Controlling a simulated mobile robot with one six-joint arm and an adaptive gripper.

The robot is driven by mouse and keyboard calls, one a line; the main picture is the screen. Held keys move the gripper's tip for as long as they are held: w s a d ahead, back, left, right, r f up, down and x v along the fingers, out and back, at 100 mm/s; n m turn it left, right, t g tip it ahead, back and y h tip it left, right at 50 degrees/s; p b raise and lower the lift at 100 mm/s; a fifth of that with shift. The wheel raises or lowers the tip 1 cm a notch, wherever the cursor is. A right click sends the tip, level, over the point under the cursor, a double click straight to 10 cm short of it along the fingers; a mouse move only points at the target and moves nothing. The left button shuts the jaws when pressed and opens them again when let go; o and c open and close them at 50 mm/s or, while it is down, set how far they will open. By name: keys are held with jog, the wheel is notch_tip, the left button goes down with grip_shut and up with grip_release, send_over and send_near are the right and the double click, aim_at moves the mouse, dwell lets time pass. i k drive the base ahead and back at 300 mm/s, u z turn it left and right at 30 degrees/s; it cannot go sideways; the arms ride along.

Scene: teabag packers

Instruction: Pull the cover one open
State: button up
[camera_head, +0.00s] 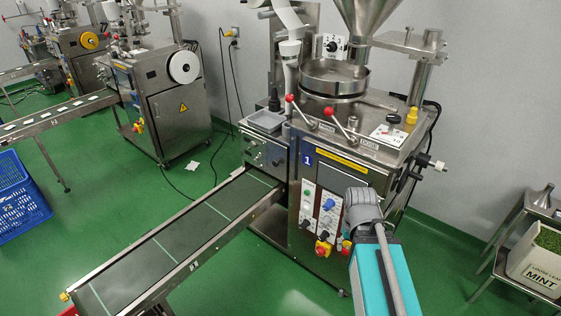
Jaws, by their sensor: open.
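The nearest packing machine (300,200) is a steel cabinet with a blue label "1" on its front. Right of the label, a front panel (345,180) sits under a yellow strip and looks closed; it is probably cover one. I cannot make out a handle or hinge on it. My arm (375,270), teal with a grey joint, rises from the bottom right. The grey joint overlaps the lower right of the machine's front in the picture. My gripper's fingers do not show; they may be hidden behind the joint. I cannot tell whether it touches the panel.
Two red-knobbed levers (335,113) stick up above the front. A control panel (320,208) with knobs sits below. A conveyor (170,245) runs to the lower left. A mint box (535,262) stands on a rack at right. Green floor is free between conveyor and blue crates (22,205).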

aim_at(270, 156)
jog(key=i, duration=0.85)
jog(key=u, duration=0.05)
